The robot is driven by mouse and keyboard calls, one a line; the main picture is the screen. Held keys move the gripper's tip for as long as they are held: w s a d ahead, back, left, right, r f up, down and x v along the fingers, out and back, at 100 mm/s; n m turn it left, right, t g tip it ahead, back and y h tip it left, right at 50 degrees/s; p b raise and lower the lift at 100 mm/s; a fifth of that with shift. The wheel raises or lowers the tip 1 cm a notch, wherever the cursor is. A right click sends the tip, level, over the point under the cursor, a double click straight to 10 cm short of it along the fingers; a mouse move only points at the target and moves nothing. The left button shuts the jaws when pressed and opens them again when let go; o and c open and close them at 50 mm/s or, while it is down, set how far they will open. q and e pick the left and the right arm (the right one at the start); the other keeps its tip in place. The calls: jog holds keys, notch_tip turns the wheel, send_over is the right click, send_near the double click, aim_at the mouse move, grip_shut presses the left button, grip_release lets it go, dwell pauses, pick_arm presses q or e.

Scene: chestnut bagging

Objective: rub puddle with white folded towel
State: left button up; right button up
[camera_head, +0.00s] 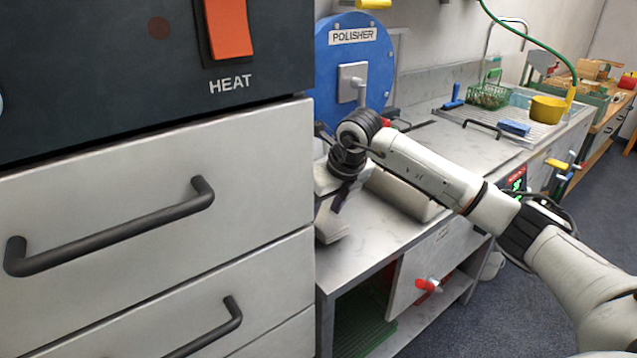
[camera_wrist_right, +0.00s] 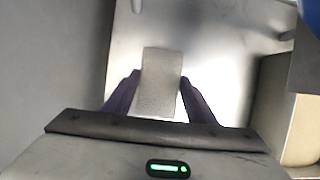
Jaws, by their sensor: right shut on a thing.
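My right gripper (camera_wrist_right: 159,79) has its two purple fingers on either side of the white folded towel (camera_wrist_right: 160,62) and is shut on it. The towel shows as a pale, textured block against the bright metal counter. In the head view my right arm reaches in from the right, and the gripper (camera_head: 338,202) points down at the counter beside the tall cabinet. A pale shape below it seems to be the towel (camera_head: 331,224). I cannot tell whether the towel touches the counter. No puddle outline is clear; the counter has a bright sheen. My left gripper is not in view.
A large cabinet (camera_head: 150,270) with dark handles stands close on the left. The blue polisher (camera_head: 333,62) is behind the gripper. A beige block (camera_head: 398,192) lies beside it, partly behind my arm. A sink area with a yellow bowl (camera_head: 548,109) is farther right.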

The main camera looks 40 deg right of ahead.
jog(key=shift+v, duration=0.75)
jog(key=shift+r+p, duration=0.4)
jog(key=shift+p, duration=0.1)
jog(key=shift+w+r+p, duration=0.1)
jog(key=shift+r+p, duration=0.2)
jog(key=shift+r, duration=0.1)
notch_tip(320, 180, up, 3)
jog(key=shift+f+p, duration=0.1)
jog(key=shift+p, duration=0.9)
jog(key=shift+r, duration=0.25)
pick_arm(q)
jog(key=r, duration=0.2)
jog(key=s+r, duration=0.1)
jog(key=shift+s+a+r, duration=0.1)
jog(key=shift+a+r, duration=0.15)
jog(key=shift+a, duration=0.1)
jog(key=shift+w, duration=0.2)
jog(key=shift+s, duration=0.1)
pick_arm(e)
jog(key=shift+f, duration=0.1)
